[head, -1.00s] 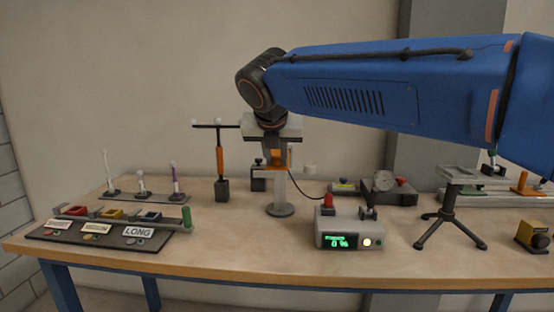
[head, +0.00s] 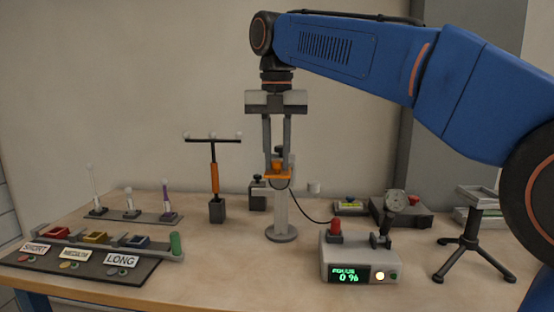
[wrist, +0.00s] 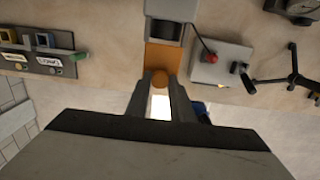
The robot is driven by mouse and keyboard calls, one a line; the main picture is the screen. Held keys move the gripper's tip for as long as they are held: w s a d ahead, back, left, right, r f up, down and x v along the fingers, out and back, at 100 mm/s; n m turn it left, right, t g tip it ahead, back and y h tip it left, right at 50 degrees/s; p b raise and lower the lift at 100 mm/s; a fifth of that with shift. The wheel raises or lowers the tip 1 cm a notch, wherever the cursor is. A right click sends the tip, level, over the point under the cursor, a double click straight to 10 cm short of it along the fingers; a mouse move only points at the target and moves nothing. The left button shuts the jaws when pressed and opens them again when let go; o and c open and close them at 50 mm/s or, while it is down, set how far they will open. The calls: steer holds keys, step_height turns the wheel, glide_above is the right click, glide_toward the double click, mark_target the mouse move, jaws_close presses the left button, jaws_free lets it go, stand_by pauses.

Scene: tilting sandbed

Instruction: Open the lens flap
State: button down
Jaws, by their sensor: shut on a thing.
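The lens flap (head: 284,178) is an orange plate on top of a grey post stand (head: 281,215) near the middle of the bench. An orange knob (head: 277,166) stands up from it. My gripper (head: 277,155) points down from above, its two grey fingers closed on the knob. The wrist view shows the flap (wrist: 163,57) as an orange rectangle beside a dark grey housing (wrist: 164,29). There the round knob (wrist: 160,79) sits between the fingertips. The flap looks about level; any small tilt is hard to tell. The fingers partly hide the head of the stand.
A grey meter box (head: 360,250) with a green display stands right of the stand, with a cable running towards it. An orange-handled T-shaped tool (head: 214,178) stands upright to the left. A labelled tray (head: 90,262) lies front left. A black tripod (head: 470,245) stands right.

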mark_target(277, 161)
steer(key=shift+w, duration=0.1)
stand_by(0.4)
steer(key=c, duration=1.5)
jaws_free()
steer(key=shift+c, duration=0.2)
steer(key=shift+r, duration=0.1)
steer(key=shift+r, duration=3.65)
